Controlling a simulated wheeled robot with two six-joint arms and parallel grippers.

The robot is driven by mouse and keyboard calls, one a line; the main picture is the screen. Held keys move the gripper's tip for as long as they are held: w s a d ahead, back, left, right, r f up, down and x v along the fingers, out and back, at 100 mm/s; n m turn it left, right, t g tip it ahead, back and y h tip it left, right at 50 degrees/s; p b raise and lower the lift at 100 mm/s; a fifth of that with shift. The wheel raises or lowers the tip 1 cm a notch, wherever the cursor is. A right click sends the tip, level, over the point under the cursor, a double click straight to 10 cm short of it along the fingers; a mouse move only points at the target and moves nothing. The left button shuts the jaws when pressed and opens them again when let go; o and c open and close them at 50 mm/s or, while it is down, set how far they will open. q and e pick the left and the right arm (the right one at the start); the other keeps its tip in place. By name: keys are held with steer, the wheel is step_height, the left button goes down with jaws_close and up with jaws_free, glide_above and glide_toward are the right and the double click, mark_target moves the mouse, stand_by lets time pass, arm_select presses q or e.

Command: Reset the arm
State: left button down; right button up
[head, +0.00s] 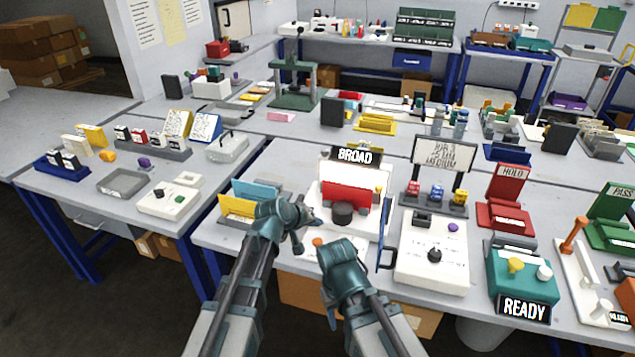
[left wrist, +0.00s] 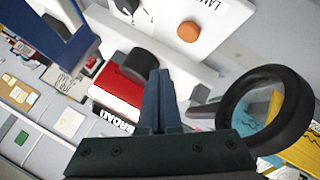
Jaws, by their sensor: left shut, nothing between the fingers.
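The pen plotter (head: 367,222) is a white machine in the middle of the near table. It has a BROAD sign (head: 355,155), a red block (head: 347,194), a dark round knob (head: 343,213) and an orange button (head: 317,241). My left gripper (head: 306,222) is just left of the knob, shut and empty. In the left wrist view its shut fingers (left wrist: 158,98) point toward the red block (left wrist: 120,90) and knob (left wrist: 145,66); contact cannot be told. The orange button also shows there (left wrist: 188,31). My right gripper (head: 330,295) hangs in front of the plotter; its fingertips are unclear.
A blue handle (head: 386,253) stands out at the plotter's right front. A white control box (head: 432,262) is to the right, then a teal READY box (head: 522,275). Yellow and blue card holders (head: 240,206) stand at left. A gap separates the left table (head: 95,185).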

arm_select(q)
steer(key=s+a+m+g+y+p, duration=0.2)
steer(key=s+g+y, duration=0.1)
steer(key=s, duration=1)
steer(key=s+a+f+m+g+y+p, duration=0.1)
steer(key=s+a+m+g+y+p, duration=0.2)
steer(key=s, duration=0.9)
steer(key=shift+s+a+f+m+g+y, duration=0.3)
steer(key=shift+s+g+y, duration=0.1)
steer(key=shift+g, duration=0.5)
